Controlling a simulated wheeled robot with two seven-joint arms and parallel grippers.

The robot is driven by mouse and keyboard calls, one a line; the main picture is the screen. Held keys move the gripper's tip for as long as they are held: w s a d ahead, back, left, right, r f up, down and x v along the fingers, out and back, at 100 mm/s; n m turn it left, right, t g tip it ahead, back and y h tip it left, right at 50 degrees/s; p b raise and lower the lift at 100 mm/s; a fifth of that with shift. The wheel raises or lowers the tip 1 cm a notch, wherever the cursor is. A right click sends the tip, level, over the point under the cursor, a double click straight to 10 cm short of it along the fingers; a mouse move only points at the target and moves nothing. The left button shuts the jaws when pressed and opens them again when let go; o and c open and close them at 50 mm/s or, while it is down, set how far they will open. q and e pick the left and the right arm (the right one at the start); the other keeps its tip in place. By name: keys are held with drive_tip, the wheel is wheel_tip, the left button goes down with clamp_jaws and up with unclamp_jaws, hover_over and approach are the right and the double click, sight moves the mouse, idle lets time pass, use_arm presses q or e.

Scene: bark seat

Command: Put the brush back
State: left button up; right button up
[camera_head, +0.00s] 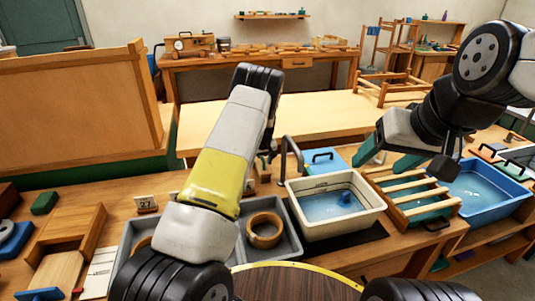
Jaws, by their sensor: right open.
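I cannot pick out the brush for certain. A small blue object (344,198) lies in the white basin (303,237), which holds bluish water; it is too small to identify. My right gripper (389,158) is open, with its two green fingers apart and nothing seen between them. It hangs above the far side of the wooden slatted rack (412,198), right of the basin. My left arm reaches forward over the grey tray. The end of my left gripper (267,152) is mostly hidden behind that arm, left of the basin, so its jaws are unclear.
A grey divided tray (284,262) holds a wooden ring (264,230). A blue tub (489,196) stands at right, and a blue block with a black handle (322,160) behind the basin.

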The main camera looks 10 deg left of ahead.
use_arm(q)
drive_tip(key=shift+o, duration=0.2)
drive_tip(key=shift+r, duration=0.3)
drive_tip(key=v, duration=1.2)
drive_tip(key=s+r+m+h, duration=0.1)
drive_tip(key=s+r+h, duration=0.2)
drive_tip(key=s+r, duration=1.65)
drive_tip(key=s+r+m+t, duration=0.1)
drive_tip(key=s+r+m, duration=0.1)
drive_tip(key=s, duration=0.9)
drive_tip(key=s+r+m, duration=0.2)
drive_tip(key=s+r, duration=0.1)
drive_tip(key=s, duration=0.9)
drive_tip(key=shift+s+d+t+h, duration=0.2)
drive_tip(key=shift+d+t+h, duration=0.2)
